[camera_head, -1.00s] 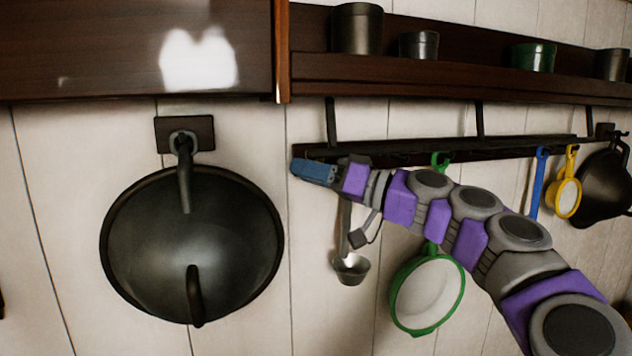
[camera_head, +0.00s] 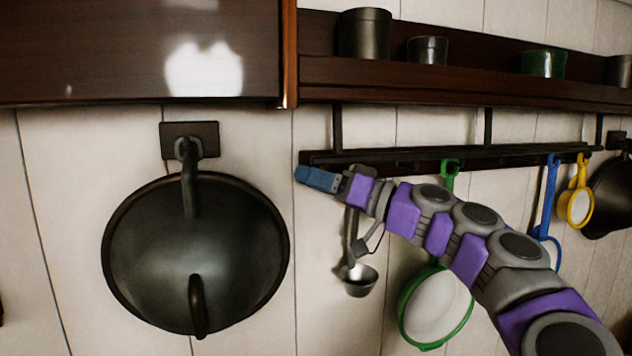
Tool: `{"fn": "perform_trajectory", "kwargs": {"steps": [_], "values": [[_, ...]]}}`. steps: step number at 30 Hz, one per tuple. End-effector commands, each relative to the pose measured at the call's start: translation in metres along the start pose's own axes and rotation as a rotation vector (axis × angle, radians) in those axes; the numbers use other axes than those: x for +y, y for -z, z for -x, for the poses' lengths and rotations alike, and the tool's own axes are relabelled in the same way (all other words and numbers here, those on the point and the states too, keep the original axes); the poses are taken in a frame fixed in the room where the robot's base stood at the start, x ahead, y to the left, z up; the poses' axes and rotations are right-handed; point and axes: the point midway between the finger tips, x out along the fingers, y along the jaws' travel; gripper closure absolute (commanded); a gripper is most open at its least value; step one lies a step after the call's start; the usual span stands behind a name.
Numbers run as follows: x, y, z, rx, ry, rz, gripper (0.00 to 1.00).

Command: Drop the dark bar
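A long dark bar (camera_head: 440,153) runs level along the white plank wall, below the wooden shelf. Utensils hang along it. My gripper (camera_head: 316,178), with blue fingers, reaches in from the lower right and points left. Its fingertips are at the bar's left end in the picture, just below it and overlapping its lower edge. I see the fingers from the side, so I cannot tell whether they are apart or touching the bar. Nothing is visibly held.
A large dark wok (camera_head: 195,255) hangs at left. A small metal ladle (camera_head: 358,278), a green-rimmed pan (camera_head: 436,306), a blue-handled utensil (camera_head: 547,200) and a yellow one (camera_head: 577,205) hang nearby. The shelf (camera_head: 460,77) above holds cups. Bare wall lies left of the gripper.

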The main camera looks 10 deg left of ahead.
Motion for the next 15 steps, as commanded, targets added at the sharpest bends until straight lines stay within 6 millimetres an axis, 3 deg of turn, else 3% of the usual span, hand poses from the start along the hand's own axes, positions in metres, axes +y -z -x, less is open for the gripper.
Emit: {"fn": "perform_trajectory", "kwargs": {"steps": [1, 10, 15], "values": [[-0.007, 0.007, 0.001, 0.011, 0.007, 0.002, 0.41], [-0.01, 0.007, 0.002, 0.01, 0.01, 0.005, 0.41], [-0.01, 0.008, 0.018, 0.012, 0.011, 0.005, 0.41]]}}
